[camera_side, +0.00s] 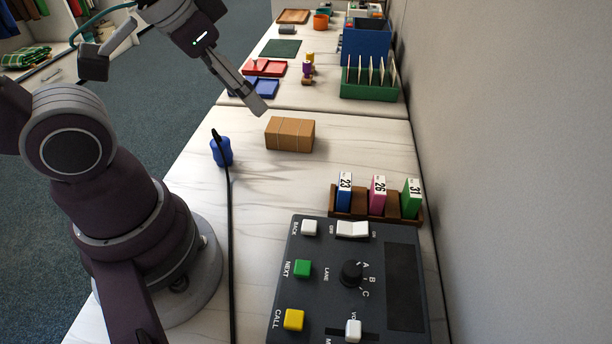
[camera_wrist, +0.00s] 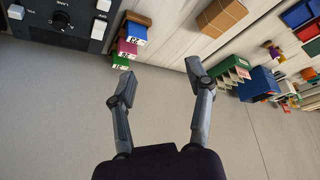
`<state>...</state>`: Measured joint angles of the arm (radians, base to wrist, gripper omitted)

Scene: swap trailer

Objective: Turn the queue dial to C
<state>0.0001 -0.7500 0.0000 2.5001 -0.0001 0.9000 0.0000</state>
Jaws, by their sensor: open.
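The queue dial (camera_side: 352,273) is a black round knob labelled LANE on the dark control box (camera_side: 318,313), with letters A, B and C to its right. I cannot tell which letter its pointer faces. In the wrist view the dial (camera_wrist: 62,19) shows at the upper left, on the box's panel (camera_wrist: 38,34).
The box carries white, green (camera_side: 302,269) and yellow (camera_side: 293,320) buttons, a rocker switch (camera_side: 352,229) and a slider. A wooden rack (camera_side: 334,205) with numbered blocks stands behind it. A cardboard box (camera_side: 290,134) and a blue plug-like object (camera_side: 221,150) with black cable sit farther back. A wall borders the right.

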